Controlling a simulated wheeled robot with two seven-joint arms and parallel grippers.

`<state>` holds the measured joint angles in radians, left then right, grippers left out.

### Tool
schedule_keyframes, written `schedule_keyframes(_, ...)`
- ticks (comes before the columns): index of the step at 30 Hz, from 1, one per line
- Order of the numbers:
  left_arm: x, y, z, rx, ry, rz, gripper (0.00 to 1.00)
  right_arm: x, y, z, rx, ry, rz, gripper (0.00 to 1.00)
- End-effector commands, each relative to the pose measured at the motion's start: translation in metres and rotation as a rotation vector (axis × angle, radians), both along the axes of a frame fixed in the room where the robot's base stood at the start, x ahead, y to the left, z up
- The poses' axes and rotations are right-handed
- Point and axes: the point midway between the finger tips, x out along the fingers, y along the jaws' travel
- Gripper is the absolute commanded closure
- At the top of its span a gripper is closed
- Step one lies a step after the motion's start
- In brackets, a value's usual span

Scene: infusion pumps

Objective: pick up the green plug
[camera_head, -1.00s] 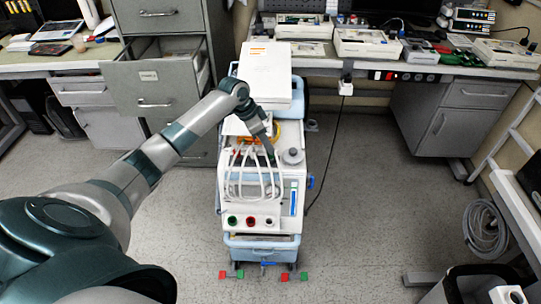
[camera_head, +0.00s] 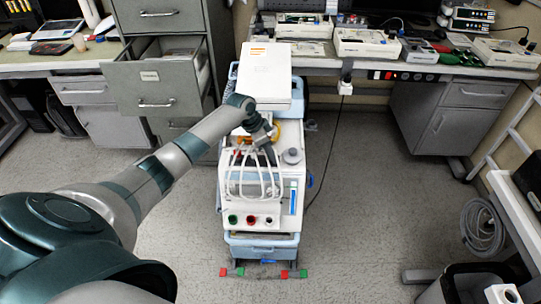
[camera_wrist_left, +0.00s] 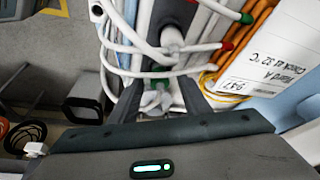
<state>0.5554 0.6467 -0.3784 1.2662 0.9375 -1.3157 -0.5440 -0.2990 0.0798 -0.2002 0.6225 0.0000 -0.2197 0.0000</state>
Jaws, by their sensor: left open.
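My left gripper (camera_head: 268,152) is over the top of the cart, behind the looped white cables (camera_head: 250,178). In the left wrist view my left gripper (camera_wrist_left: 157,98) is open, with white cable between and around its fingers. A green plug (camera_wrist_left: 247,18) on the end of a white cable shows at the top right of the wrist view, outside the fingers. A red plug (camera_wrist_left: 227,46) lies just below it. In the head view I cannot make out the green plug clearly. My right gripper is not in view.
The cart front carries a green socket (camera_head: 233,219), a red socket (camera_head: 252,220) and a dark one (camera_head: 269,220). A labelled white card (camera_wrist_left: 265,65) lies beside orange cables. An open drawer (camera_head: 155,77) stands at the back left.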

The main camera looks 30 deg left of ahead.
Motion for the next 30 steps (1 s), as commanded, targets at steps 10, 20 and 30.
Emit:
schedule_keyframes(10, 0.000, 0.000, 0.000, 0.000, 0.000, 0.000, 0.88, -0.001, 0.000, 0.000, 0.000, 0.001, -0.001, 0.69)
schedule_keyframes(20, 0.000, 0.000, 0.001, 0.000, 0.000, 0.000, 1.00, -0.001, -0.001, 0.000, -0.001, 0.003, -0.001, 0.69)
schedule_keyframes(30, 0.001, 0.001, 0.022, 0.002, -0.005, -0.001, 1.00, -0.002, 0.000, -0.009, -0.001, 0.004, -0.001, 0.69)
